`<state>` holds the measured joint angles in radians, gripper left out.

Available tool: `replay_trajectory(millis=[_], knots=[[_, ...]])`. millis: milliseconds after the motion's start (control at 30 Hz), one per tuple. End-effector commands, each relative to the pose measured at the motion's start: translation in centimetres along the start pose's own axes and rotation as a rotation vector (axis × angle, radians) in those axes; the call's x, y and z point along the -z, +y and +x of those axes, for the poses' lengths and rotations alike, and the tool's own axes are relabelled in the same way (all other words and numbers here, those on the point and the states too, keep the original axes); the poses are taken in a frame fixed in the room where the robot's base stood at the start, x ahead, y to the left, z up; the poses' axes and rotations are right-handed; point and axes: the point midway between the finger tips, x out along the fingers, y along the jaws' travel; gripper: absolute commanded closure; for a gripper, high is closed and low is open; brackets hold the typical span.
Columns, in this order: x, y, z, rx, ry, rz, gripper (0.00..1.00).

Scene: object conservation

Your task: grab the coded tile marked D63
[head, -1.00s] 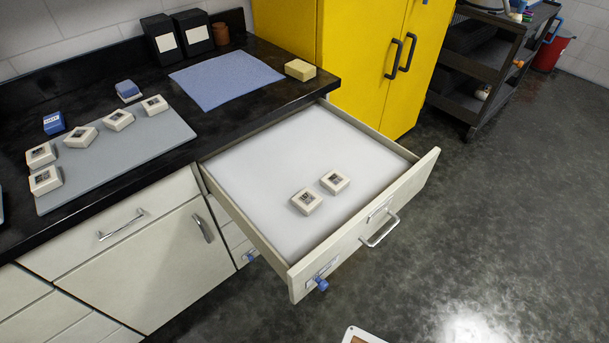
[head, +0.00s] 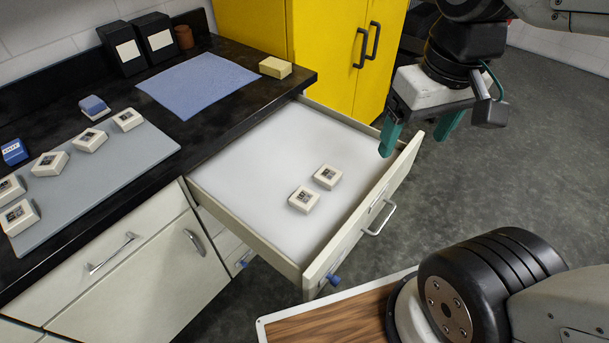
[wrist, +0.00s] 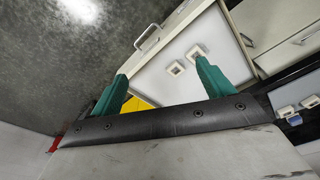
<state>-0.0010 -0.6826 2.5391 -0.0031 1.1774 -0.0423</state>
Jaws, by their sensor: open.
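Two white coded tiles lie in the open drawer (head: 250,165), one nearer tile (head: 304,199) and one farther tile (head: 327,176). Several more coded tiles, such as the one at the mat's far right corner (head: 127,120), sit on the grey mat (head: 110,170) on the counter. The printed marks are too small to read, so I cannot tell which tile is D63. My gripper (head: 418,145) is open and empty, above and to the right of the drawer front. The wrist view shows its green fingers (wrist: 160,85) apart, with both drawer tiles beyond them.
A blue cloth (head: 195,82), a yellow sponge-like block (head: 275,67) and dark boxes (head: 137,43) are on the black counter. The yellow cabinet (head: 310,40) stands behind the drawer. The drawer walls rise around its tiles; most of its floor is bare.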

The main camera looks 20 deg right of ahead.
Motion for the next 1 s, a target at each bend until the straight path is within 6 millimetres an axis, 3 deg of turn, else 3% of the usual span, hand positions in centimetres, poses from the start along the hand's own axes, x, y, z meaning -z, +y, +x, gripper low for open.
replay_trajectory(millis=[267, 500, 700, 800, 1000], knots=[[8.9, -0.4, 5.9, 0.010, -0.050, -0.205, 0.20], [15.5, -1.1, 14.3, 0.023, -0.082, -0.398, 0.20], [18.6, -1.5, 21.1, 0.034, -0.098, -0.522, 0.20], [19.3, -1.7, 23.3, 0.037, -0.101, -0.560, 0.20], [19.6, -1.8, 25.6, 0.040, -0.105, -0.590, 0.20]])
